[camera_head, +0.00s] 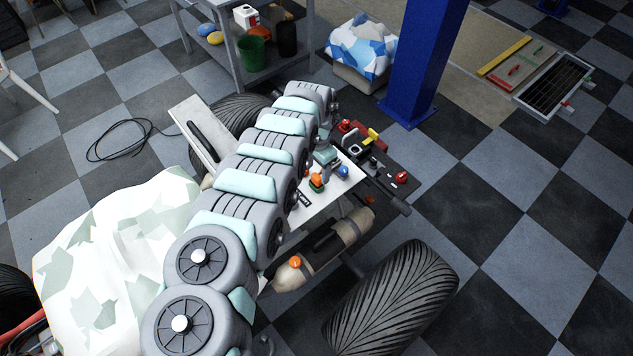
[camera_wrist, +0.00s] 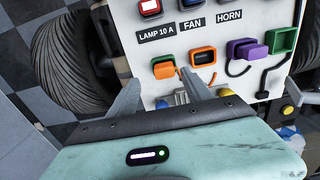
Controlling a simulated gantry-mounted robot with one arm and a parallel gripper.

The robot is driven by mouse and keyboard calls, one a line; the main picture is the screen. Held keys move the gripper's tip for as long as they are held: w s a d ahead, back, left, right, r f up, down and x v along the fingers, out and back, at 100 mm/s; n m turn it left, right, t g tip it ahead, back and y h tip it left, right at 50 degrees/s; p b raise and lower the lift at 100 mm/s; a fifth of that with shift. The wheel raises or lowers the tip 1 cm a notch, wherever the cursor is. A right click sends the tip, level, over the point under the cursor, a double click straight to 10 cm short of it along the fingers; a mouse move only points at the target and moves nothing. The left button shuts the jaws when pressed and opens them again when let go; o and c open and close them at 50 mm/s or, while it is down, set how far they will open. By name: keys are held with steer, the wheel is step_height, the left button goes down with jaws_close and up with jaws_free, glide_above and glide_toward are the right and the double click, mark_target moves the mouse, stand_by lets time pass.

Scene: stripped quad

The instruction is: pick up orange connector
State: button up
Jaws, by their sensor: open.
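The orange connector (camera_wrist: 164,70) is a small block at the lower left of the white panel (camera_wrist: 165,92), below the "LAMP 10 A" label. Beside it on the right is an orange-framed socket (camera_wrist: 203,57). My gripper (camera_wrist: 159,79) is open. Its two grey fingers point at the panel, with the orange connector between their tips in the picture. I cannot tell whether they touch it. In the head view the end of my arm is over the white panel, with an orange piece (camera_head: 316,182) close by.
A purple connector (camera_wrist: 251,50) and a green connector (camera_wrist: 281,40) stand to the right, with dark cables. A black tyre (camera_wrist: 68,60) is at the left. In the head view a large tyre (camera_head: 395,305) and blue post (camera_head: 418,65) flank the vehicle.

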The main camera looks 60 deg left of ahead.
mark_target(316, 177)
steer(key=shift+a+f+b, duration=0.2)
steer(key=shift+f+b, duration=0.8)
steer(key=shift+f, duration=0.45)
steer(key=shift+a+f+b, duration=0.15)
steer(key=shift+f+b, duration=0.85)
steer(key=shift+f, duration=0.4)
steer(key=shift+r, duration=0.1)
jaws_close()
